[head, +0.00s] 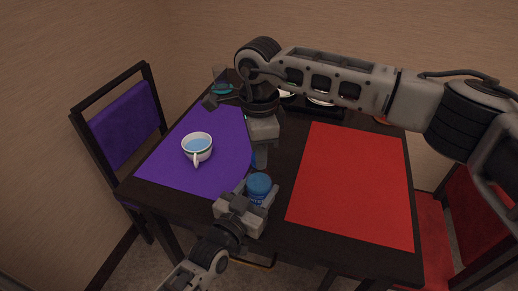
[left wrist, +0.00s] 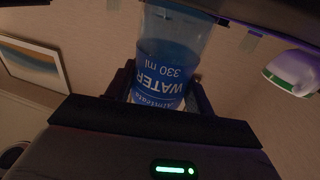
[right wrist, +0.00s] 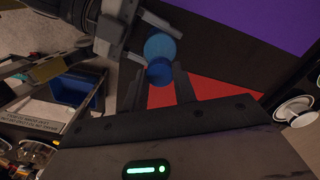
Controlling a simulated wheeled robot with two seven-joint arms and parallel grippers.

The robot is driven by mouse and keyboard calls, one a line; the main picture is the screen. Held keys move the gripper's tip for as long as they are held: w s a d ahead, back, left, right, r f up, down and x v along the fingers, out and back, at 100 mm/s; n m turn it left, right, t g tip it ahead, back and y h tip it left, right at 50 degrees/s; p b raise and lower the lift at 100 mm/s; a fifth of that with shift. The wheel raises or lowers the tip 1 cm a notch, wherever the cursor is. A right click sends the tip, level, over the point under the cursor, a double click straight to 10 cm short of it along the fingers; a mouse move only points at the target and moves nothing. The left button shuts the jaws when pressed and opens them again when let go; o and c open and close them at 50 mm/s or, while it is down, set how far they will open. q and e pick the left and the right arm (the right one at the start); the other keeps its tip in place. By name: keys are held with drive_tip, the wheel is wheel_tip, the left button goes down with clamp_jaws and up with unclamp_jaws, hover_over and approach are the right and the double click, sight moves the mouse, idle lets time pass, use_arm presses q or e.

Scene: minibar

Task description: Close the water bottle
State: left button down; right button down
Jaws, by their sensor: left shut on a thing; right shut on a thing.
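The water bottle (head: 258,187) stands upright in my left gripper (head: 247,201), at the near edge of the table in the head view. Its blue label and clear upper body show in the left wrist view (left wrist: 170,75). My right gripper (head: 261,163) points down just behind and above the bottle. It is shut on a small blue cap (head: 252,158). In the right wrist view the cap (right wrist: 160,71) is between the fingertips, with the round bottle top (right wrist: 160,46) close beside it. I cannot tell whether cap and bottle touch.
A white cup (head: 197,146) with blue liquid stands on the purple mat (head: 218,124). The red mat (head: 352,185) is bare. A dark tray (head: 327,112) with dishes lies at the back. Chairs stand left (head: 122,125) and right (head: 432,225).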

drive_tip(key=m, duration=1.8)
drive_tip(key=c, duration=1)
unclamp_jaws()
drive_tip(key=shift+c, duration=0.2)
wheel_tip(320, 180, up, 12)
use_arm(q)
drive_tip(key=shift+c, duration=2.4)
unclamp_jaws()
